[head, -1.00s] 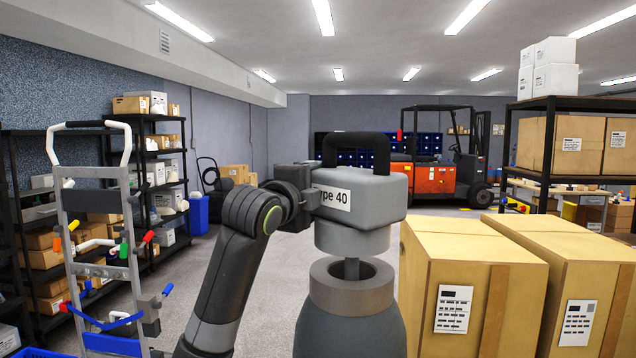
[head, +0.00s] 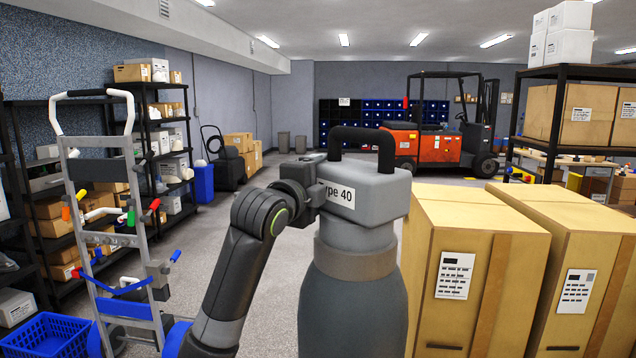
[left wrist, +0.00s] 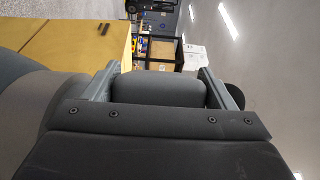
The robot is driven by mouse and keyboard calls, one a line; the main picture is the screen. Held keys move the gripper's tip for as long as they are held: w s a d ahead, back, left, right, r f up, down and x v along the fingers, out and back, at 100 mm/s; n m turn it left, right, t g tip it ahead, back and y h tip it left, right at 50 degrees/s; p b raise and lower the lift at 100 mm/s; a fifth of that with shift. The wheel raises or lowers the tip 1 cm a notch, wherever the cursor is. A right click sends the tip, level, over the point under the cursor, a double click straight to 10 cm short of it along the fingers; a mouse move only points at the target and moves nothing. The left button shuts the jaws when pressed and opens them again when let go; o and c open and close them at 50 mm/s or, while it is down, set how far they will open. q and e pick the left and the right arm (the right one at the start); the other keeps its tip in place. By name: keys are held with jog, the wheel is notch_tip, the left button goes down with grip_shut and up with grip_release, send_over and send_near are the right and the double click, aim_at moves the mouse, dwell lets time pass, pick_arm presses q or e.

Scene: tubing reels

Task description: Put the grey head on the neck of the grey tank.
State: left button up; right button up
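The grey head (head: 375,196), with a black carry handle on top and a "Type 40" label, sits upright at the neck (head: 354,262) of the grey tank (head: 352,312). No gap shows between head and neck, and the head's lower stem is hidden. I cannot tell whether it is fully seated. My left gripper (head: 314,193) reaches the head from the left at label height. In the left wrist view its two fingers (left wrist: 156,74) lie on either side of a grey block of the head (left wrist: 156,93). My right gripper is in neither view.
Two tall tan cartons (head: 465,215) stand close to the tank's right. A hand truck (head: 120,220) with coloured grips and a blue basket (head: 45,335) are at the left. Shelves (head: 160,150) line the left wall. An orange forklift (head: 430,140) stands behind, across open floor.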

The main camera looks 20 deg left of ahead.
pick_arm(q)
jog(key=o, duration=0.4)
jog(key=shift+s, duration=0.1)
jog(key=shift+r, duration=0.15)
jog(key=s+a+b, duration=0.1)
jog(key=s+b, duration=0.1)
jog(key=s, duration=1)
jog(key=shift+a, duration=0.25)
jog(key=shift+w, duration=0.1)
